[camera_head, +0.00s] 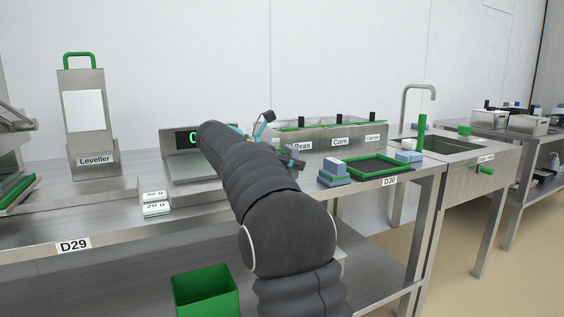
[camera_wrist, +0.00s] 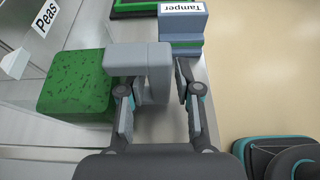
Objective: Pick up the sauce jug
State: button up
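In the wrist view, a green, dark-speckled block-like body (camera_wrist: 75,82) with a grey handle-like part (camera_wrist: 150,62) at its right appears to be the sauce jug. My gripper (camera_wrist: 155,90) is open, with one finger on each side of the lower grey part. The left finger is close to it; a gap shows on the right. I cannot tell whether either finger touches. In the head view, my arm hides the jug and most of my gripper (camera_head: 277,140); only teal and dark finger parts show beyond the arm.
The grey-blue Tamper block (camera_wrist: 182,25) is just beyond the fingers, near a green frame (camera_head: 362,167). Bins labelled Peas, Corn and Carrot (camera_head: 335,136) stand behind. A scale (camera_head: 190,165), Leveller (camera_head: 88,125) and green bin (camera_head: 207,290) are left; a sink (camera_head: 440,145) is right.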

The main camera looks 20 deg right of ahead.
jog(key=shift+c, duration=0.2)
grip_shut()
jog(key=shift+r, duration=0.15)
